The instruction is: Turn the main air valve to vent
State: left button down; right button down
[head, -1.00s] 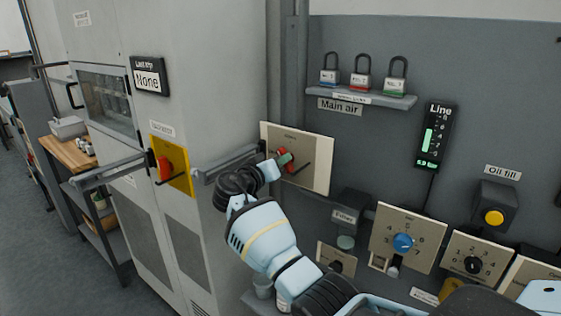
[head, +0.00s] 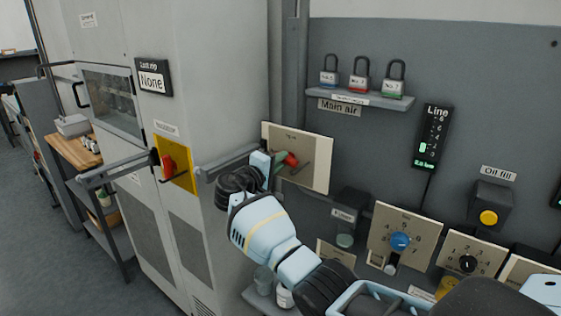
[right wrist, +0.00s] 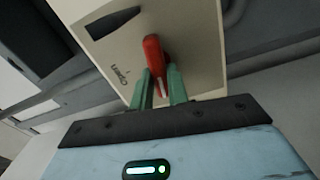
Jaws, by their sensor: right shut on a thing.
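The main air valve is a beige plate (head: 313,160) with a red handle (head: 291,160), below and left of the "Main air" label (head: 340,107). My right gripper (head: 279,164) is at the plate, its greenish fingers shut on the red handle. In the right wrist view the red handle (right wrist: 154,58) stands between the two fingers of the gripper (right wrist: 160,88). A word like "Open" is printed on the plate to its left; the other markings are hidden or too small to read. My left gripper is not seen.
A "Line" gauge (head: 432,137) shows green lights low on its scale. A padlock shelf (head: 372,100) is above the valve. A grey cabinet with a yellow-backed red switch (head: 168,164) stands left. A blue knob (head: 400,241) and a yellow button (head: 488,217) lie right.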

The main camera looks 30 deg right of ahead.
jog(key=shift+n, duration=0.8)
jog(key=c, duration=1.4)
grip_release()
jog(key=shift+o, duration=0.2)
jog(key=v, duration=0.8)
jog(key=shift+d, duration=0.1)
